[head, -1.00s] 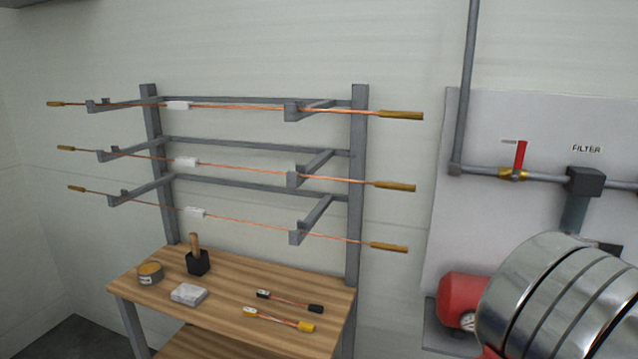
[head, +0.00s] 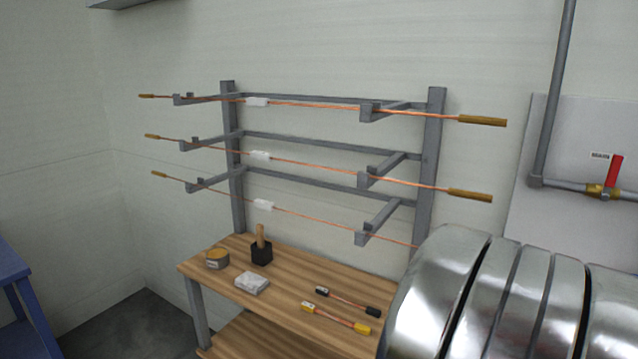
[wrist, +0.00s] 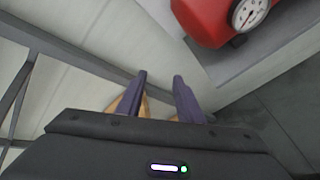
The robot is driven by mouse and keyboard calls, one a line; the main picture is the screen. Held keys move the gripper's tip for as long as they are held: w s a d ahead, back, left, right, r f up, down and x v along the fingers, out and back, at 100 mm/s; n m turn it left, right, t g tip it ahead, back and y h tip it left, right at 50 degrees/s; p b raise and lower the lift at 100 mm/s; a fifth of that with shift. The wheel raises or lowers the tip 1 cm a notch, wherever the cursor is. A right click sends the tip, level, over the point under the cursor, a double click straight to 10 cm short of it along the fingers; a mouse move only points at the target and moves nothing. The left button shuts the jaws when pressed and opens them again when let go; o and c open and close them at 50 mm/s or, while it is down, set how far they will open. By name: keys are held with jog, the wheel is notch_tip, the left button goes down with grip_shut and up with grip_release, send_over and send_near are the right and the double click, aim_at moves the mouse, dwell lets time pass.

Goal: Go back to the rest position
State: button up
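My gripper (wrist: 158,79) shows in the wrist view with two purple fingers apart. It is open, and I see nothing held between the fingertips. A red vessel (wrist: 205,20) with a round white gauge (wrist: 249,13) lies beyond the fingers, at the upper right, apart from them. A grey beam runs behind the fingers. My gripper is not visible in the head view.
A rack (head: 431,150) holds three copper rods with brass-coloured ends above a wooden bench (head: 215,280). Blue furniture (head: 12,262) stands left.

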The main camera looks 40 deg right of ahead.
jog(key=w+a+r+m+y, duration=0.1)
jog(key=w+a+m+y, duration=0.25)
jog(key=w+a, duration=0.7)
jog(key=w+a+m+y, duration=0.2)
jog(key=w+a+m, duration=0.2)
jog(key=w+a, duration=0.65)
jog(key=s+a+r+m+y, duration=0.1)
jog(key=s+a+r+y, duration=0.1)
jog(key=a, duration=0.8)
jog(key=s+a+r+m+y, duration=0.2)
jog(key=s+a, duration=0.1)
jog(key=a, duration=0.7)
jog(key=s+a+r+m+y, duration=0.1)
jog(key=s+a+r+y, duration=0.1)
jog(key=a, duration=0.8)
jog(key=shift+s+r, duration=0.25)
jog(key=shift+r, duration=0.35)
jog(key=shift+m, duration=0.25)
